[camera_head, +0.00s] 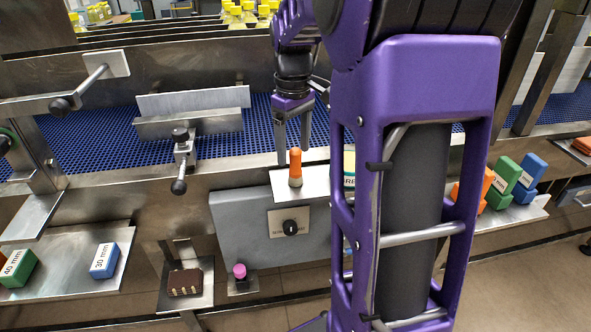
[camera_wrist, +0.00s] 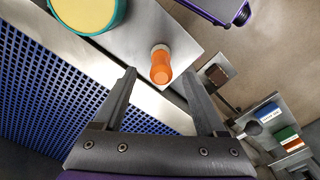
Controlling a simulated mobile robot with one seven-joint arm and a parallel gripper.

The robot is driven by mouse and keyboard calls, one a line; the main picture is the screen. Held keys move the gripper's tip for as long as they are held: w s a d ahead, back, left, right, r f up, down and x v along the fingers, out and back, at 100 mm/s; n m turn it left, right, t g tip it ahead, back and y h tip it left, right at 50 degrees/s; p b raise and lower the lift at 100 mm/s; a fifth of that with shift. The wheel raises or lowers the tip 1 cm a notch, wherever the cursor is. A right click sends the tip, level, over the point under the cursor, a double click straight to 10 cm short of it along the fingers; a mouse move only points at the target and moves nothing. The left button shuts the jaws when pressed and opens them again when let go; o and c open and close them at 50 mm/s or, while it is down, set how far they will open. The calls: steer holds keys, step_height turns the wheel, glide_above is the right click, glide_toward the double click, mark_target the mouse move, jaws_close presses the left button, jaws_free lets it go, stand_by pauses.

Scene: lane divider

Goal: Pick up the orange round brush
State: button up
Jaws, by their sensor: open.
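The orange round brush (camera_head: 295,167) stands upright on a small metal shelf (camera_head: 318,185) at the front edge of the conveyor. It has an orange top and a paler base. In the wrist view the brush (camera_wrist: 161,66) shows from above, just beyond the fingertips and between their lines. My gripper (camera_head: 293,160) is open and empty, with its fingers pointing down close to the brush. In the wrist view my gripper (camera_wrist: 158,75) has its two dark fingers spread apart. I cannot tell whether a finger touches the brush.
A round teal-rimmed yellow item (camera_wrist: 88,10) stands on the same shelf, mostly hidden by my arm in the head view. Labelled blocks (camera_head: 105,260) sit on side shelves. The blue conveyor belt (camera_head: 80,140) lies behind.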

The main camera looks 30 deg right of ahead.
mark_target(295, 167)
steer(key=f, duration=0.3)
steer(key=f+b, duration=0.1)
steer(key=f, duration=0.1)
steer(key=shift+s+d+f, duration=0.1)
steer(key=shift+s, duration=0.2)
jaws_close()
